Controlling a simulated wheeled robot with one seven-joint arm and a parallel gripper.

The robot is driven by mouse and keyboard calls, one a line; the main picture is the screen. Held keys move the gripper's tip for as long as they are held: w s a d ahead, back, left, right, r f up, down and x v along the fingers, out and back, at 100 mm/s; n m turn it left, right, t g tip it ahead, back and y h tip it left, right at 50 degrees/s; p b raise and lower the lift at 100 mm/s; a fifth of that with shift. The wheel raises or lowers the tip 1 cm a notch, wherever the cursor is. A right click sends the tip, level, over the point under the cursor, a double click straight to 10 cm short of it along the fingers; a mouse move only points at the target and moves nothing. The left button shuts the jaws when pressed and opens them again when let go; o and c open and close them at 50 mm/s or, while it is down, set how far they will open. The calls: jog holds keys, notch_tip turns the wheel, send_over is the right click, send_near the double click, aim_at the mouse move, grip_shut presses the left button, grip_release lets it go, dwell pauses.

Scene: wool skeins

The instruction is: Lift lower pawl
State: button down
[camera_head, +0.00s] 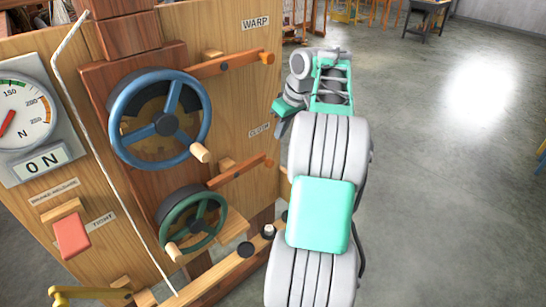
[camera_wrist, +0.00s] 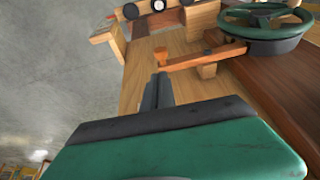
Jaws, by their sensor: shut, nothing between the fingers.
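The lower pawl (camera_head: 238,170) is a wooden lever with an orange end, slanting up to the right beside the green handwheel (camera_head: 193,222) on the wooden panel. In the wrist view the pawl (camera_wrist: 203,58) runs from the green handwheel (camera_wrist: 262,28) to its free end. My gripper (camera_head: 279,128) is beside the panel's right edge, above and to the right of the pawl's end. In the wrist view my gripper (camera_wrist: 159,80) is shut and empty, its dark fingertips close to the pawl's free end. I cannot tell whether they touch it.
A blue handwheel (camera_head: 160,118) and an upper pawl (camera_head: 226,66) sit higher on the panel. A wooden beam (camera_head: 226,278) with dark knobs crosses below. A gauge (camera_head: 26,120) and a red block (camera_head: 72,235) are at left. Open floor (camera_head: 455,190) lies right.

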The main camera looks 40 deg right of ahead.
aim_at(270, 160)
jog(key=x, duration=0.7)
jog(key=s+b+x, duration=0.1)
jog(key=x, duration=0.2)
jog(key=shift+w+a+f, duration=0.1)
jog(key=shift+a+f, duration=0.05)
jog(key=shift+f, duration=0.2)
